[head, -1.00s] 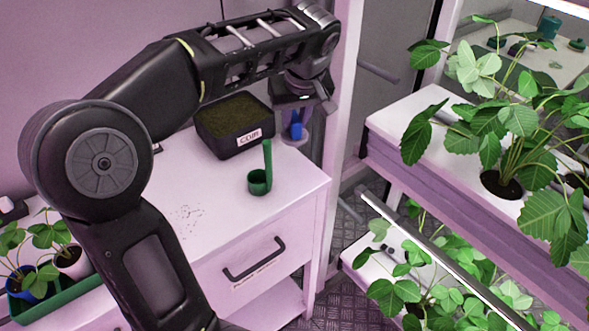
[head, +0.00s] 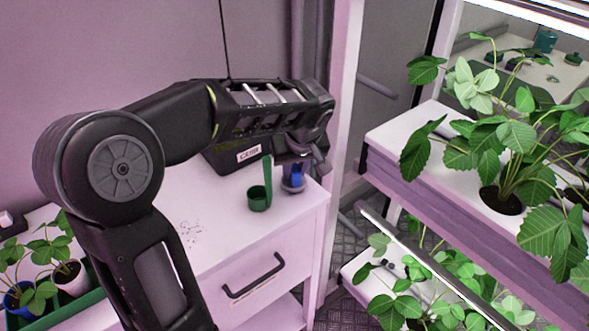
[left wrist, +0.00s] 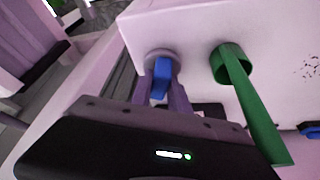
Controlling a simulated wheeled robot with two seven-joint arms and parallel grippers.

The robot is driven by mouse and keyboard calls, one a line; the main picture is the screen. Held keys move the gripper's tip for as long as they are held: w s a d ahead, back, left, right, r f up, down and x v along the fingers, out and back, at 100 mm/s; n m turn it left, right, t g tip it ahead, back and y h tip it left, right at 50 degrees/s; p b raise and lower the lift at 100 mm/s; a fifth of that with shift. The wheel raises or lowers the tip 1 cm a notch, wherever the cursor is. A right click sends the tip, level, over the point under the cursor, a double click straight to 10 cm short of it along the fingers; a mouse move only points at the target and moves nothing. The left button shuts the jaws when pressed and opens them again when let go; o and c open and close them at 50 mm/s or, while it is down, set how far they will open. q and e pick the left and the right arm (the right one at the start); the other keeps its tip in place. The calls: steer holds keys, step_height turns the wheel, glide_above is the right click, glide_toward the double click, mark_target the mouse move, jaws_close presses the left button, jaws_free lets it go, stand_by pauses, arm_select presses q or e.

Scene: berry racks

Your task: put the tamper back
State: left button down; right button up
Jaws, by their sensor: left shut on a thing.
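The tamper (head: 293,170) shows as a blue handle over the white cabinet top (head: 213,207), near its right edge. It also shows in the left wrist view (left wrist: 160,76), between my fingers. My left gripper (head: 294,160) is shut on it, reaching in from above; it also shows in the left wrist view (left wrist: 162,92). A round greyish piece (head: 293,187) is at the tamper's lower end; I cannot tell whether it is the tamper's foot or a stand, or whether it touches the top. My right gripper is not in view.
A green scoop with an upright handle (head: 258,197) stands just left of the tamper. A labelled black tub (head: 238,158) is behind, partly hidden by my arm. Plant racks (head: 385,140) stand to the right across a gap. The cabinet top's front is mostly clear.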

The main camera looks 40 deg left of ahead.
arm_select(q)
steer(key=shift+f, duration=0.25)
steer(key=shift+f, duration=0.2)
steer(key=c, duration=1.3)
jaws_free()
steer(key=shift+o, duration=0.2)
steer(key=shift+r, duration=0.1)
steer(key=shift+r, duration=0.2)
steer(key=v, duration=1.2)
steer(key=shift+f, duration=0.2)
